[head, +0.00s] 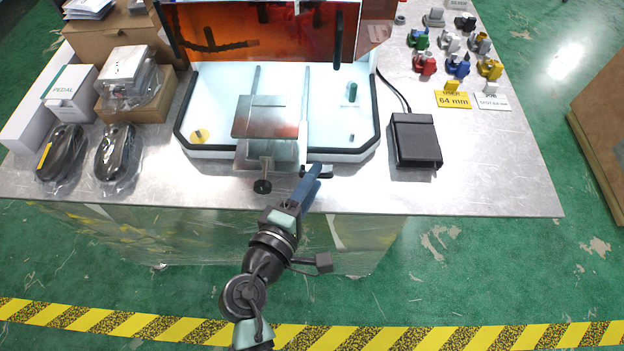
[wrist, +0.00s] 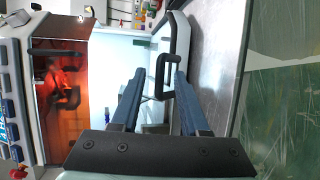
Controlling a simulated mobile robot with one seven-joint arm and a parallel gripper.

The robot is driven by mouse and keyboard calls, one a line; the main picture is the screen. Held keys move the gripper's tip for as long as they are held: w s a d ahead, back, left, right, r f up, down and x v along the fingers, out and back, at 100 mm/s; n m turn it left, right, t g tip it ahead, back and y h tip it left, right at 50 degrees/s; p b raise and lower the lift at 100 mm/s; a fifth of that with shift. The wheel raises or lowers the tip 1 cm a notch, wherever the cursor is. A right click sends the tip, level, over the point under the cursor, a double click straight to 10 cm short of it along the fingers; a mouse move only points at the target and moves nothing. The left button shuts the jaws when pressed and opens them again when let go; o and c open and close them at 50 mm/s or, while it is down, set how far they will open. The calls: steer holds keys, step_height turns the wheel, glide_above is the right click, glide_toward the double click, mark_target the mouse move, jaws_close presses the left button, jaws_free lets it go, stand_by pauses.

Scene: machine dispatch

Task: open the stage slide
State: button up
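The machine's light stage area (head: 220,95) lies inside a black-edged tray, with a square metal plate (head: 265,117) at its front. A black knob (head: 262,186) hangs below the plate. A black handle (wrist: 160,78) stands at the machine's front edge in the wrist view. My gripper (head: 314,170) is at that front edge, to the right of the knob. In the wrist view its two blue fingers (wrist: 160,88) are apart, with the handle at their tips between them. I cannot tell whether either finger touches the handle. In the head view the gripper largely hides the handle.
An orange see-through shield (head: 265,35) stands behind the stage. A black pedal box (head: 415,140) is to the right, with a yellow card (head: 453,100) and several coloured parts beyond. Bagged dark items (head: 115,150) and boxes (head: 70,92) fill the left of the table.

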steer(key=v, duration=1.3)
steer(key=shift+b, duration=0.45)
